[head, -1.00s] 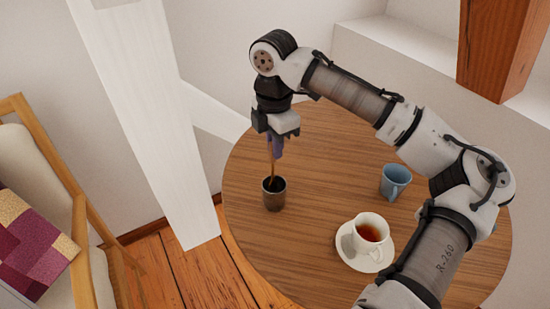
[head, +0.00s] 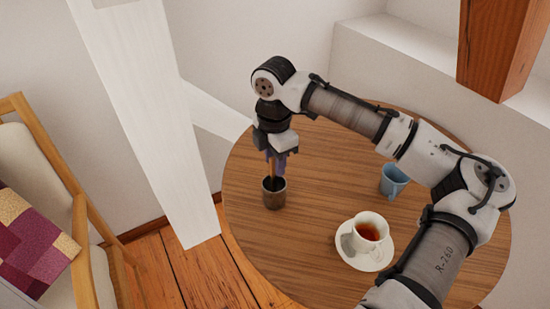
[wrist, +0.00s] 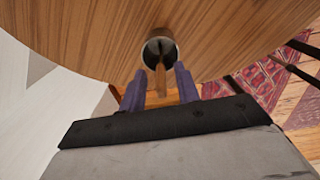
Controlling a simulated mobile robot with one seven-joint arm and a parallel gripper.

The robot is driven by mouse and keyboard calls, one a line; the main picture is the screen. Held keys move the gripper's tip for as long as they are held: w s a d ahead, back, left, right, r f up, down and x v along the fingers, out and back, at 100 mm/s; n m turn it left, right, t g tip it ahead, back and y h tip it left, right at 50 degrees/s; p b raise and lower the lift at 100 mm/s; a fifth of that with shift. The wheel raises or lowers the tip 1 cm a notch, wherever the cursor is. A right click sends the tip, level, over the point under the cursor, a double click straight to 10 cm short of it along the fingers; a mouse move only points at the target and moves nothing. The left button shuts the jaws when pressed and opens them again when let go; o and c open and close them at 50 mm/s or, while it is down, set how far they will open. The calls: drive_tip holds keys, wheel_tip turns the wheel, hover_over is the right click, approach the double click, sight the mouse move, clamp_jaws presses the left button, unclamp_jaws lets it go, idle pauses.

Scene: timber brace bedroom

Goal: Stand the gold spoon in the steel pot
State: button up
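The steel pot (head: 274,198) stands upright near the left edge of the round table, a small dark metal cup. The gold spoon (head: 271,170) stands nearly upright with its lower end inside the pot. My gripper (head: 274,168) is just above the pot, pointing down. In the wrist view, its purple fingers (wrist: 160,78) are apart, one on each side of the spoon handle (wrist: 160,78), with a gap showing beside it. The pot (wrist: 158,42) lies just beyond the fingertips. The spoon's lower end is hidden inside the pot.
On the wooden table (head: 320,180), a white cup of tea (head: 368,231) on a saucer (head: 350,258) stands to the right of the pot. A blue mug (head: 393,181) is farther right, close to my arm. A white timber brace (head: 150,110) rises left of the table.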

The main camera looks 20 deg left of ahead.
drive_tip(key=shift+r, duration=0.1)
wheel_tip(320, 180, up, 12)
drive_tip(key=b, duration=0.1)
idle(0.5)
idle(0.4)
